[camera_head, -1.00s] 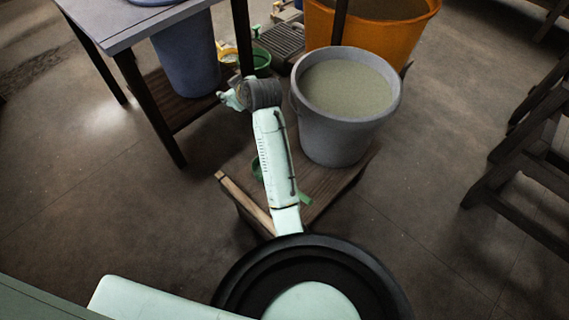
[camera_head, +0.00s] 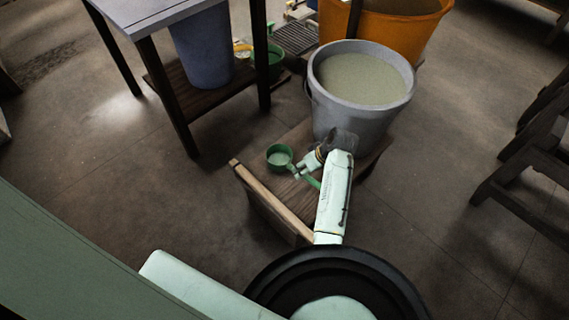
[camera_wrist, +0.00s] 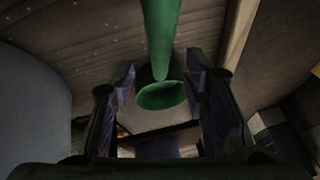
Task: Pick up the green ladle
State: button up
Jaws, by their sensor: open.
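The green ladle (camera_head: 279,157) lies on the low wooden stand (camera_head: 262,150), in front of the grey bucket. Its cup faces up and its handle runs right and toward me, partly hidden by my arm. My gripper (camera_head: 302,172) is low over the ladle, just right of the cup. In the wrist view the ladle's handle (camera_wrist: 159,38) comes down from the top edge, with the cup between the two fingers of my gripper (camera_wrist: 160,82). The fingers are open with gaps on both sides. I cannot tell whether either finger touches the ladle.
The grey bucket (camera_head: 340,120), full of pale liquid, stands on the stand close behind my gripper. A table (camera_head: 150,18) with a blue-grey bin (camera_head: 205,55) beneath is at the back left. An orange tub (camera_head: 400,38) stands behind. Floor is clear at left.

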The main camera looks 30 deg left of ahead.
jog(key=x, duration=0.4)
jog(key=shift+a+f+p, duration=0.15)
jog(key=shift+p, duration=0.15)
jog(key=shift+w+a+f, duration=0.1)
jog(key=shift+a+f, duration=0.05)
jog(key=shift+f, duration=0.25)
jog(key=shift+f, duration=0.25)
jog(key=shift+c, duration=0.3)
grip_shut()
